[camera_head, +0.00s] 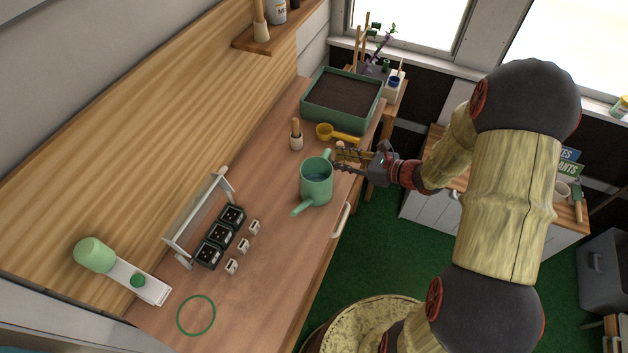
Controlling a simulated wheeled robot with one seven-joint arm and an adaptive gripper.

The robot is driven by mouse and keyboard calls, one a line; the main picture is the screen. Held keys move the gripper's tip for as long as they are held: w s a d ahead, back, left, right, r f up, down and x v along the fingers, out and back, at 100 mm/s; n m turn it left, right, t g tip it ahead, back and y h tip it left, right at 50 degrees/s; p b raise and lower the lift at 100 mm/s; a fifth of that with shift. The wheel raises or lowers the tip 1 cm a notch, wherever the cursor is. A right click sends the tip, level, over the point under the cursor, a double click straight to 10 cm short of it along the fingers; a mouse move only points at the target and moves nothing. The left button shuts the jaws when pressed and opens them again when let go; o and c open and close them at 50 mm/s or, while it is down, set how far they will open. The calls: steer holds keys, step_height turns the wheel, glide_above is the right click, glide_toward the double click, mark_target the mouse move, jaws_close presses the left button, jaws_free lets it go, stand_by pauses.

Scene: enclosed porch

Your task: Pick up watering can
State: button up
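The green watering can (316,186) stands upright on the wooden bench. Its thin arm reaches toward the lower left, and another green part rises at its back, toward the gripper. Its top is open and shows a bluish inside. My gripper (338,161) comes in from the right, just beside the can's back right side. Its two dark fingers look spread apart, with nothing seen held between them. Whether a fingertip touches the can, I cannot tell.
The bench (275,215) also bears a soil tray (379,107), a yellow scoop (325,131), a small brush (296,140) and black seedling pots (221,235). A green ring (196,332) lies near the front. Bare bench lies left of the can.

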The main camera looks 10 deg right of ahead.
steer(key=b+x, duration=0.1)
steer(key=x, duration=0.4)
steer(key=shift+d+f, duration=0.1)
steer(key=shift+f, duration=0.05)
steer(key=shift+s, duration=0.1)
jaws_close()
stand_by(0.4)
